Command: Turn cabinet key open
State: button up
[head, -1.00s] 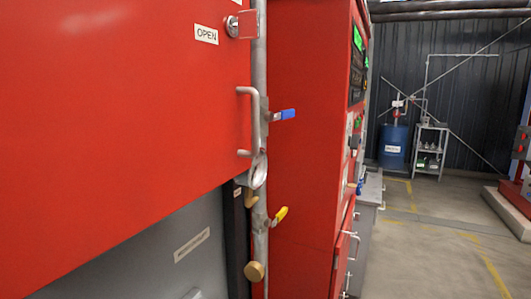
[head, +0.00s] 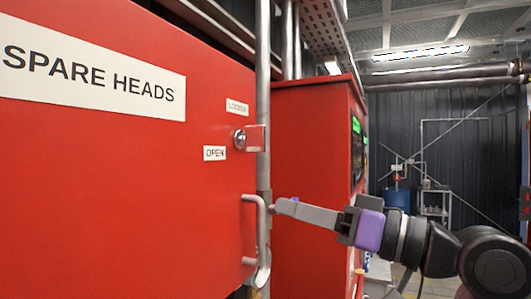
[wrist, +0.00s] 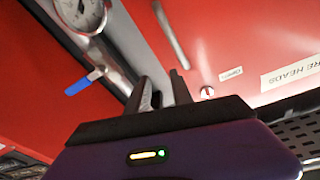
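The red cabinet (head: 120,210) fills the left of the head view, its door shut. A round silver lock (head: 240,138) sits near its right edge, beside a small bracket. A separate key is too small to make out. A "LOCKED" label (head: 237,107) is above the lock and an "OPEN" label (head: 215,153) is to its lower left. My gripper (head: 279,205) is right of and below the lock, close to the door handle (head: 252,232) in the picture. Its fingers (wrist: 161,82) are apart, with nothing between them.
A vertical grey pipe (head: 263,85) runs along the cabinet's right edge. A second red cabinet (head: 305,150) stands behind it. A gauge (wrist: 80,12) and a blue lever (wrist: 84,82) show in the wrist view. Open floor lies farther right.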

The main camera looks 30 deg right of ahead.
aim_at(265, 136)
jog(key=s+a+r+n+g+p, duration=0.1)
jog(key=s+r+n, duration=0.15)
jog(key=r, duration=0.35)
jog(key=s+a+r+n+g, duration=0.1)
jog(key=s+r+n, duration=0.1)
jog(key=s+r, duration=0.25)
jog(key=shift+y, duration=0.4)
jog(key=shift+r+p+x, duration=0.15)
jog(key=shift+p+x, duration=0.45)
jog(key=shift+x, duration=1.35)
jog(key=shift+r+p+x, duration=0.15)
jog(key=shift+p+x, duration=0.4)
jog(key=shift+x, duration=1.4)
jog(key=shift+d, duration=0.15)
grip_shut()
